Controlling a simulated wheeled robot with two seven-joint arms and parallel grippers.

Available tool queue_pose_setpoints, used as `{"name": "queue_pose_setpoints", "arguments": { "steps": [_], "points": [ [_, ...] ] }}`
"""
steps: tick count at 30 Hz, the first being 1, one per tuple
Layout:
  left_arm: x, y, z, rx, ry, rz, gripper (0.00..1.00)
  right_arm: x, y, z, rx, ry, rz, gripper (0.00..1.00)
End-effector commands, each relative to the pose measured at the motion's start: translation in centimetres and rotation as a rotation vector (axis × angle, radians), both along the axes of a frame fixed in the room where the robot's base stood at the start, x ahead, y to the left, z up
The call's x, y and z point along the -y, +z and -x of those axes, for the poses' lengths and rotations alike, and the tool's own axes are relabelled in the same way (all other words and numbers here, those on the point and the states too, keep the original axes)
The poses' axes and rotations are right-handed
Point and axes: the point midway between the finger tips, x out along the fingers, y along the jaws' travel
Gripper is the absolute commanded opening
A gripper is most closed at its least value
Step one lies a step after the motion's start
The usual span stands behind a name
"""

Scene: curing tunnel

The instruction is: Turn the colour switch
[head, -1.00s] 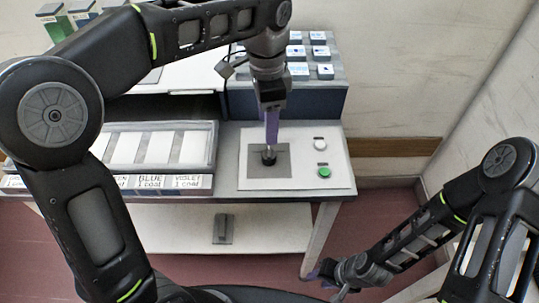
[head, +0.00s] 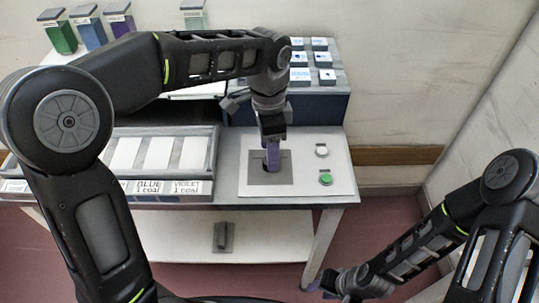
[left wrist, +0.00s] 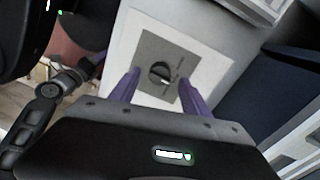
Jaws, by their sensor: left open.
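The colour switch is a round dark knob (left wrist: 160,73) on a grey square plate (left wrist: 172,58), set in a white panel. In the left wrist view the knob lies between the two purple fingers of my left gripper (left wrist: 160,88), with a gap on each side. In the head view my left gripper (head: 272,168) hangs over the grey plate (head: 284,176) and hides most or all of the knob. The fingers are open and hold nothing. My right gripper (head: 328,284) is low at the bottom, away from the panel; its jaw opening is unclear.
A white button (head: 321,151) and a green button (head: 325,179) sit right of the plate. A tray (head: 214,150) of pale panels with colour labels is at the left. A blue-grey box (head: 325,104) is behind the panel.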

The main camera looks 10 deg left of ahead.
Motion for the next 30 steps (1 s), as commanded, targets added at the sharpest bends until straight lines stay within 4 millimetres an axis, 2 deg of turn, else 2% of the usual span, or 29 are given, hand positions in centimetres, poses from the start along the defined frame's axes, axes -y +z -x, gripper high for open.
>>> {"name": "queue_pose_setpoints", "arguments": {
  "steps": [3,6,15,30],
  "points": [
    [0.0,-1.6,0.1,-0.003,0.001,-0.001,0.55,0.0,0.0,0.0,0.000,0.000,0.000,0.36],
    [0.0,-2.2,0.1,-0.001,0.002,-0.001,0.55,0.0,0.0,0.0,0.000,0.000,0.000,0.36],
    [0.0,-2.4,0.1,0.000,0.001,0.000,0.54,0.0,0.0,0.0,0.000,0.000,0.000,0.36],
    [0.0,-2.4,0.1,0.001,0.001,0.000,0.13,0.0,0.0,0.0,0.000,0.000,0.000,0.36]
  ]
}}
